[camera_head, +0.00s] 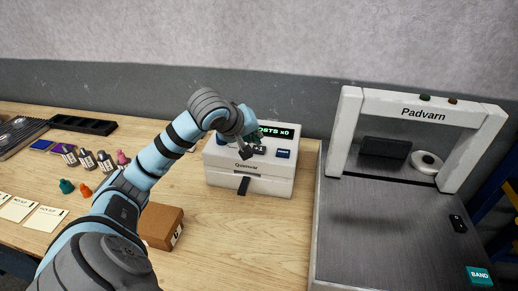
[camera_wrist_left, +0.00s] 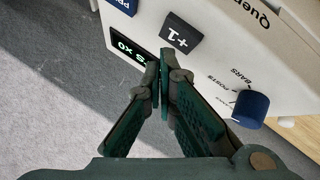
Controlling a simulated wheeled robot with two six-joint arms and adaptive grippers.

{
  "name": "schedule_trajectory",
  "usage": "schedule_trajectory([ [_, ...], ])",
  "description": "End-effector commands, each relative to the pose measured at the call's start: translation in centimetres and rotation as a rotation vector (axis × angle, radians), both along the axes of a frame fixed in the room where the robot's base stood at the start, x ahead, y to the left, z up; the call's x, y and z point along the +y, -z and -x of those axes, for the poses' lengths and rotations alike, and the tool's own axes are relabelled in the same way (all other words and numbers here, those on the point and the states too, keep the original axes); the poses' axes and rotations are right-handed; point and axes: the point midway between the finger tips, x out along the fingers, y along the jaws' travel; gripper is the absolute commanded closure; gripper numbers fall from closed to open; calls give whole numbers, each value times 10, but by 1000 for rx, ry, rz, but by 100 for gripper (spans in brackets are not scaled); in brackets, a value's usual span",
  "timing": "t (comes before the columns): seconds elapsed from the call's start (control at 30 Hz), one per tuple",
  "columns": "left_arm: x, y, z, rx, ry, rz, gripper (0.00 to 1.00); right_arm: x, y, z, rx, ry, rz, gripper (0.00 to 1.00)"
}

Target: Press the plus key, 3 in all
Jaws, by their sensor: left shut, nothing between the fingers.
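The white machine (camera_head: 222,160) stands on the wooden table in the middle of the head view. Its dark display (camera_head: 281,132) reads "...OSTS x0"; part of it is hidden behind my gripper. The dark plus key (camera_head: 260,149), marked "+1", is on the panel below the display, and it shows large in the left wrist view (camera_wrist_left: 181,34). My left gripper (camera_head: 245,150) is over the panel, just left of the key. My right gripper is not in view.
A blue key (camera_head: 283,154) is right of the plus key. A blue knob (camera_wrist_left: 251,107) marked "POSTS" and "BARS" shows in the wrist view. A brown box (camera_head: 163,226) stands near my left arm. The Padvarn machine (camera_head: 345,110) stands at right. Bottles and cards lie left.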

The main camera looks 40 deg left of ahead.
Motion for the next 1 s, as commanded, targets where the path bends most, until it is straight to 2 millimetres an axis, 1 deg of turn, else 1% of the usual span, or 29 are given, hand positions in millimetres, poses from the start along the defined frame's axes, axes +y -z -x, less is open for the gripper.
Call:
schedule_trajectory([
  [0.23,0,1,0,0,0,0,100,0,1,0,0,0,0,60],
  [0.47,0,9,0,0,0,0,100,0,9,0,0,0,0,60],
  [1.0,0,11,0,0,0,0,100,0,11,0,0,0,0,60],
])
